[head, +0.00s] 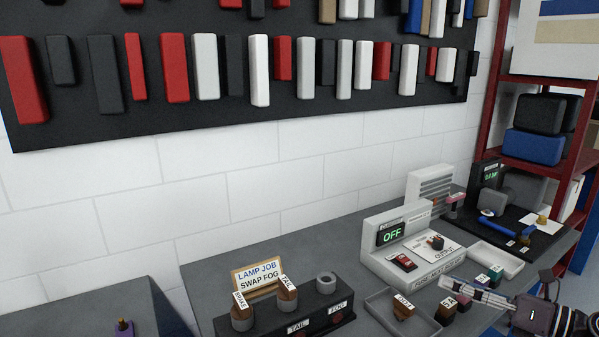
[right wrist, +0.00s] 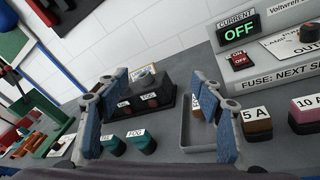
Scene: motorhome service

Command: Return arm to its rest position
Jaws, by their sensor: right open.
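My right gripper (head: 478,292) reaches in from the lower right in the head view, over the front of the grey bench (head: 215,265). In the right wrist view the fingers of my right gripper (right wrist: 158,88) are spread wide with nothing between them. Beyond them stands the black lamp block (right wrist: 150,98), which also shows in the head view (head: 315,318). The left gripper is not in view.
A supply unit (head: 405,255) reading OFF stands at mid bench. A shallow tray (head: 380,307), a 5 A block (right wrist: 257,122) and a 10 A block (right wrist: 308,112) are close to my right gripper. A LAMP JOB sign (head: 257,275) stands behind the lamp block.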

